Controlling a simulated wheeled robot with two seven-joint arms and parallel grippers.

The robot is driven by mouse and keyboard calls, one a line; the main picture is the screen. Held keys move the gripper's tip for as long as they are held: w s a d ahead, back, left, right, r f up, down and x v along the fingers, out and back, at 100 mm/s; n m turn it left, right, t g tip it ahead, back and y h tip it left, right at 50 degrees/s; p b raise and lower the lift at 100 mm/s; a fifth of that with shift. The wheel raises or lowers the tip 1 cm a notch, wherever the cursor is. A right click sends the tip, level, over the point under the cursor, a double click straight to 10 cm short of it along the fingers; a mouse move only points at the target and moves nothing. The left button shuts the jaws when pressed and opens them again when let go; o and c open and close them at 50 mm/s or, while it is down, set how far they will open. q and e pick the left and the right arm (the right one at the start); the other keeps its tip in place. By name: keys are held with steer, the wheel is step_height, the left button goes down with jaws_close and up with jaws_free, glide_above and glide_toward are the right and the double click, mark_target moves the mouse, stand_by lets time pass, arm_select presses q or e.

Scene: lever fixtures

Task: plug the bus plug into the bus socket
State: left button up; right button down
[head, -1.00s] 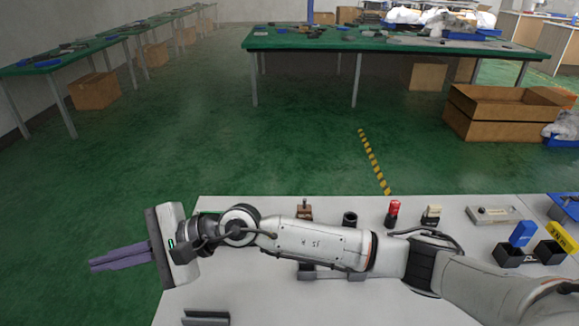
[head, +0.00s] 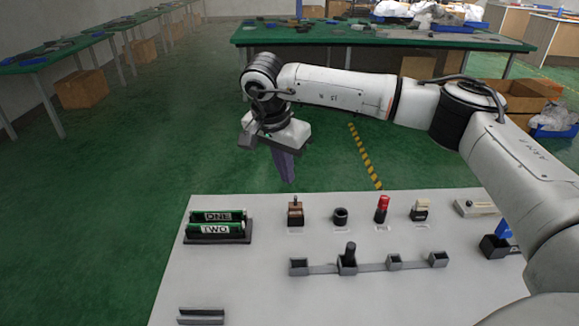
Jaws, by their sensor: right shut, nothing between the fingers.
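My right gripper (head: 287,181) is shut and empty, its purple fingers pointing down beyond the back edge of the grey table. On the table, a grey rail (head: 372,266) joins several small square blocks. A dark upright peg (head: 350,250) stands in its second block from the left. A blue block (head: 504,229) stands at a black square holder (head: 494,246) on the right, partly hidden by my right arm. No label I can read names the bus plug or bus socket, so I cannot tell which pieces they are. My left gripper is not in view.
Green bars marked ONE and TWO (head: 217,229) lie in a dark rack at left. Behind the rail are a brown lever (head: 295,211), black ring (head: 340,216), red-topped piece (head: 382,208) and cream-topped piece (head: 420,210). A grey channel (head: 201,316) lies at front left.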

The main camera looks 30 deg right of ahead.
steer(key=d, duration=0.1)
steer(key=b, duration=0.3)
glide_above(294, 207)
steer(key=shift+f, duration=2.65)
steer(key=shift+r, duration=0.15)
steer(key=p+v, duration=0.1)
steer(key=v, duration=1.1)
steer(key=shift+r, duration=0.5)
